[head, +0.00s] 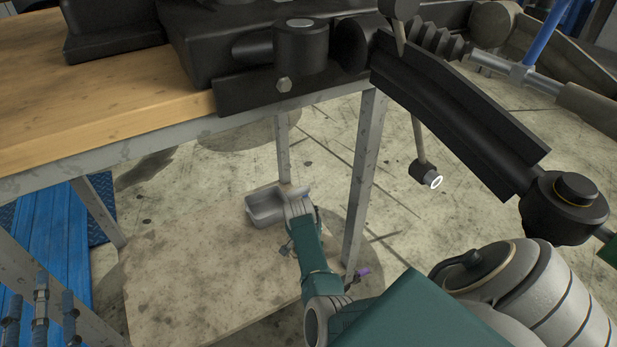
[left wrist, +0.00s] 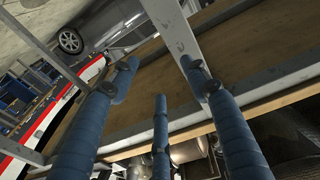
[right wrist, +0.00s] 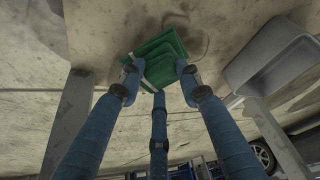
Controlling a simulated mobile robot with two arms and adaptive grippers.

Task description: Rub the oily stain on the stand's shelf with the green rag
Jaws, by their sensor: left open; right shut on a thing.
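The green rag (right wrist: 158,62) is bunched between the fingertips of my right gripper (right wrist: 158,78) in the right wrist view. The gripper is shut on it, and the rag lies at or just above the pale, spotted shelf (head: 190,270). A dark, ring-like oily stain (right wrist: 199,36) shows beside the rag; the rag may hide part of it. In the head view my right arm reaches down over the shelf and its fingers and rag are hidden. My left gripper (head: 41,300) is open and empty at the lower left, outside the stand; its blue fingers also show in the left wrist view (left wrist: 157,80).
A grey metal tray (head: 264,208) stands on the shelf; it also shows close to the right of the rag in the right wrist view (right wrist: 268,60). A metal leg (head: 363,180) rises beside my right arm. The wooden top (head: 100,105) with black machinery overhangs the shelf.

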